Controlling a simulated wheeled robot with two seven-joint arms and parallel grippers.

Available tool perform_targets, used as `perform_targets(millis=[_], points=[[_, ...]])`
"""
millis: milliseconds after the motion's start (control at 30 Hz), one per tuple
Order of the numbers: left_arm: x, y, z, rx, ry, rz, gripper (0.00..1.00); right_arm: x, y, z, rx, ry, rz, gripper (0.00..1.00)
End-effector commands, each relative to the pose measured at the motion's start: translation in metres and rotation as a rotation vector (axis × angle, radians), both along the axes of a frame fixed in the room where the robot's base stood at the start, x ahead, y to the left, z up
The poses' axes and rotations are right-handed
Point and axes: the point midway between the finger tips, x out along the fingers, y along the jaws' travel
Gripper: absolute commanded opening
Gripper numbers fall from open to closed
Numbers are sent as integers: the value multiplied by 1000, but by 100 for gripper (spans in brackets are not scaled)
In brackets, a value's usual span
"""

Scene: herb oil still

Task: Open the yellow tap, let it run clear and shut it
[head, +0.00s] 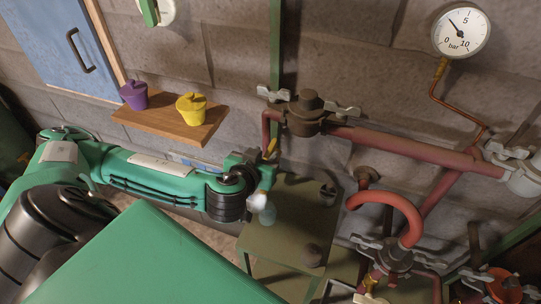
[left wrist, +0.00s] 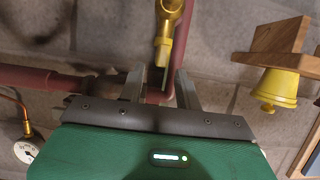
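The yellow tap (head: 272,148) sits on the red pipe's down-turned end, right beside my left gripper (head: 264,178) in the head view. In the left wrist view the tap shows as a brass-yellow body (left wrist: 171,12) with a short lever (left wrist: 163,50) pointing down the picture. My left gripper (left wrist: 160,80) has its two fingers apart, with the lever's end in line with the gap between them. I cannot tell whether the fingers touch it. A pale glass-like vessel (head: 268,214) shows just below the gripper in the head view. My right gripper is in no view.
Red pipes (head: 400,144) with a clamped fitting run along the stone wall to a pressure gauge (head: 461,31). An olive stand (head: 282,250) is below the tap.

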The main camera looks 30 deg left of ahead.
Motion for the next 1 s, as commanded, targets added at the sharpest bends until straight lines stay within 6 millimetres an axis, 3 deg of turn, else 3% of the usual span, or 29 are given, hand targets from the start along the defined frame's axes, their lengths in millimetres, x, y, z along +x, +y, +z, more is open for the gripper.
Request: perform_targets(millis=[100, 300, 733, 900, 1000], points=[[20, 6, -4, 3, 0, 4, 34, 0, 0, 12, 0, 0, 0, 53], [41, 10, -15, 1, 0, 2, 34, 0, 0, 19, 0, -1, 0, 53], [48, 12, -20, 0, 1, 1, 34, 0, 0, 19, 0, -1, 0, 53], [48, 12, -20, 1, 1, 1, 3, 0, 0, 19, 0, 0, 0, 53], [48, 12, -20, 1, 1, 1, 0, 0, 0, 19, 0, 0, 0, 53]])
